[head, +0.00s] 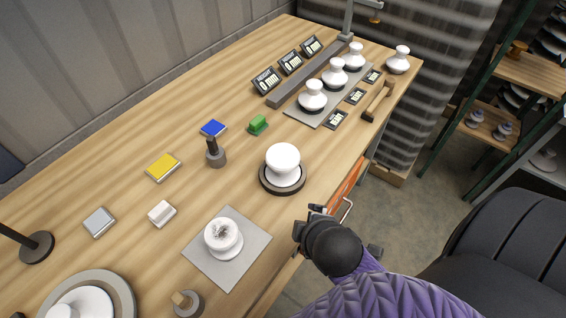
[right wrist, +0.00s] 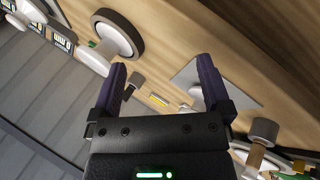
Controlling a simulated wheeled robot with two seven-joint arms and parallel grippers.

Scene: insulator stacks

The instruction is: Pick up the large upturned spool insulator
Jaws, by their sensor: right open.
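A white spool insulator (head: 283,158) stands on a dark round base near the table's right edge in the head view; it also shows at the upper left of the right wrist view (right wrist: 92,62). A second white spool insulator (head: 222,236), with dark marks on top, stands on a grey square mat (head: 205,262). I cannot tell for certain which is the upturned one. My right gripper (head: 311,214) is beside the table edge, apart from both spools. In the right wrist view its purple fingers (right wrist: 162,72) are spread with nothing between them. My left gripper is out of view.
Several white insulators stand on a grey tray (head: 297,115) at the back, one (head: 398,60) at the far corner. A black chair (head: 520,245) stands right.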

